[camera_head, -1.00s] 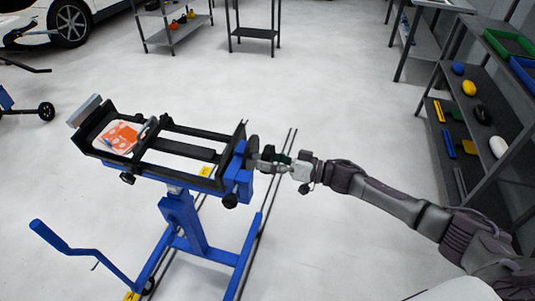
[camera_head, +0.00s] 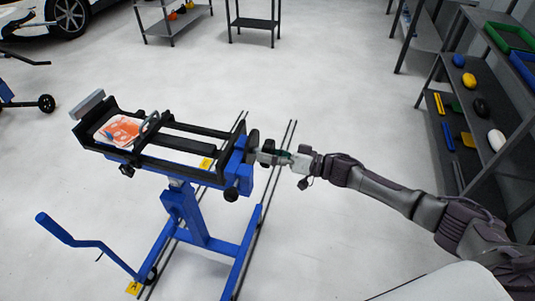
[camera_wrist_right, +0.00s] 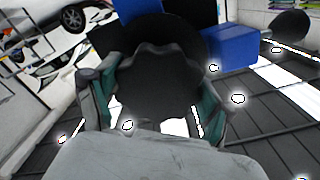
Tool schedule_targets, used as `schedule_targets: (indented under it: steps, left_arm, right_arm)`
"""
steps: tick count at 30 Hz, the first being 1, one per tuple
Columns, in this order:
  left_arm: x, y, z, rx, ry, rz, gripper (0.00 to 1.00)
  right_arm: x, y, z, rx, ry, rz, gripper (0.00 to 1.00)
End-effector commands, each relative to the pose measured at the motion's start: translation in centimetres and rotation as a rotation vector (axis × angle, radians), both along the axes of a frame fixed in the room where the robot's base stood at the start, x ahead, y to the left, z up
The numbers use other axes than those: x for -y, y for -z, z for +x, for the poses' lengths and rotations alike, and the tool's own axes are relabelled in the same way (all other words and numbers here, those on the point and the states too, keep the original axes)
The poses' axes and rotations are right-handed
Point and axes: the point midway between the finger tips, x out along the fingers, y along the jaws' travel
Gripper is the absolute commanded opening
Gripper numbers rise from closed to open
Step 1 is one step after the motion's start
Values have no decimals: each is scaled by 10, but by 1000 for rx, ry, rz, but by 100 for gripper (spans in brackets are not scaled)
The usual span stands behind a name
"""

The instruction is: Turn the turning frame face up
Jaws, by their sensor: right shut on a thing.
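The turning frame (camera_head: 180,153) is a black rectangular frame on a blue stand (camera_head: 188,215) in the middle left of the head view. An orange and white piece (camera_head: 118,130) lies at its left end. My right gripper (camera_head: 266,154) reaches in from the right at the frame's right end. In the right wrist view, its two fingers are on either side of a black scalloped knob (camera_wrist_right: 158,80) and are shut on it. The blue block of the stand (camera_wrist_right: 229,42) shows behind the knob. My left gripper is in neither view.
A blue crank handle (camera_head: 75,238) sticks out low at the stand's left. Dark rails (camera_head: 270,195) run along the floor beside the stand. A dark shelf (camera_head: 480,110) with several coloured items stands at the right. The pale floor around is mostly clear.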

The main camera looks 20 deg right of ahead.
Motion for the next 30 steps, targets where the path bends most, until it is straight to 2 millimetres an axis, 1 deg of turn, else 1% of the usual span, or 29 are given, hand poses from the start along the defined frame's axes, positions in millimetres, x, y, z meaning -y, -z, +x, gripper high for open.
schedule_targets:
  steps: [1, 4, 14, 17, 20, 30]
  left_arm:
    - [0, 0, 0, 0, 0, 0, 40]
    - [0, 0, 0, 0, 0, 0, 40]
    - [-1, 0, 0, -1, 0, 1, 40]
    - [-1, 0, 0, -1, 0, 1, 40]
    - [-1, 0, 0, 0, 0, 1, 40]
    - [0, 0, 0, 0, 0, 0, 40]
  right_arm:
    - [0, 0, 0, -9, 1, 10, 83]
    - [0, 0, 0, -8, 0, 8, 99]
    - [0, 0, 0, -4, 1, 3, 100]
    - [5, 1, -3, -5, 2, 2, 100]
    - [16, 1, -10, -4, 2, 1, 100]
    - [74, 2, -50, -8, 2, 1, 100]
